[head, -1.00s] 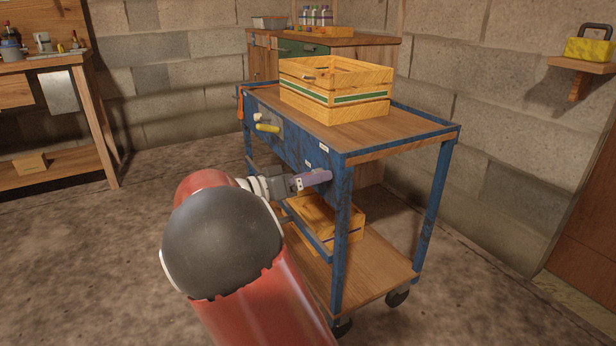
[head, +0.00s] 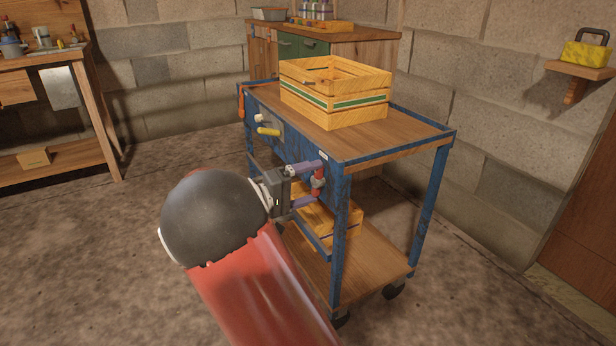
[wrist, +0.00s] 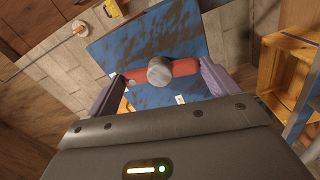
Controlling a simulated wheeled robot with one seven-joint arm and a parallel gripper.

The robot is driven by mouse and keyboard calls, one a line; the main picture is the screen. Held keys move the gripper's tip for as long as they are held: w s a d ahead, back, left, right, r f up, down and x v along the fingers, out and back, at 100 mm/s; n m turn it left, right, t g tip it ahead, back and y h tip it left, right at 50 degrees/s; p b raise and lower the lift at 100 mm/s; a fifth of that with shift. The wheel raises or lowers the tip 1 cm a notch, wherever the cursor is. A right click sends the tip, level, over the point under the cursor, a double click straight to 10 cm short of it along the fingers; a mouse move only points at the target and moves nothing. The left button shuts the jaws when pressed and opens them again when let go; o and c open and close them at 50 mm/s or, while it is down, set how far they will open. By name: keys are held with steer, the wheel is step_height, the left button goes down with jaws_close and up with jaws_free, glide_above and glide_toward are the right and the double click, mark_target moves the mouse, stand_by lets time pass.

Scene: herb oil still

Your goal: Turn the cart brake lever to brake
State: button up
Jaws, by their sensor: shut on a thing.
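The brake lever is a red bar (head: 318,180) with a round grey hub (wrist: 160,71), on the blue side panel of the cart (head: 300,149). In the head view the bar stands roughly upright; in the wrist view it lies across the picture between my fingers. My gripper (head: 317,184) has its purple fingers one above the other, shut on the two ends of the red bar. The wrist view shows one finger at each end of the lever. A small white label (head: 323,156) sits above the lever; other markings are partly hidden.
A yellow handle (head: 268,131) and a whitish knob (head: 260,118) are farther left on the panel. A wooden crate (head: 340,107) stands on the cart top, another crate (head: 348,226) on the lower shelf. A workbench (head: 70,58) is at left. The floor left of the cart is clear.

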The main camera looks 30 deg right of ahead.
steer(key=shift+n+p, duration=0.7)
steer(key=shift+n, duration=0.3)
steer(key=o, duration=0.8)
steer(key=a, duration=0.8)
steer(key=shift+s, duration=0.15)
